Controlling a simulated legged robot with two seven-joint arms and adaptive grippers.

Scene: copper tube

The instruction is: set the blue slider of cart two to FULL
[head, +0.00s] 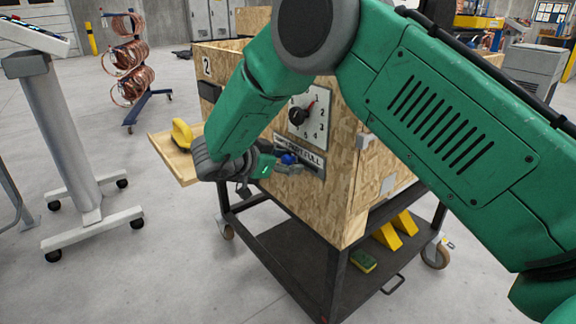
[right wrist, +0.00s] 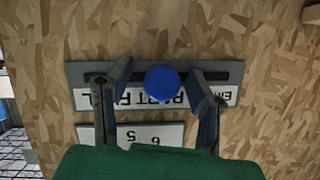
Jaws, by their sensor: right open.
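Cart two (head: 342,192) is a wooden box on a dark wheeled frame, marked 2. In the right wrist view the label (right wrist: 172,97) is upside down, and the blue knob (right wrist: 162,81) is mid-slot, by PART. My right gripper (head: 287,168) is at the slider panel. In the right wrist view its open fingers (right wrist: 158,74) stand on either side of the knob, with gaps showing. One finger partly hides FULL. My left gripper is not in view.
A dial (head: 297,115) with numbers is above the slider. A yellow handled tool (head: 182,133) is on the side shelf (head: 172,158). A sponge (head: 363,260) and yellow wedges (head: 398,228) lie on the lower shelf. A console stand (head: 65,140) is at left; floor between is clear.

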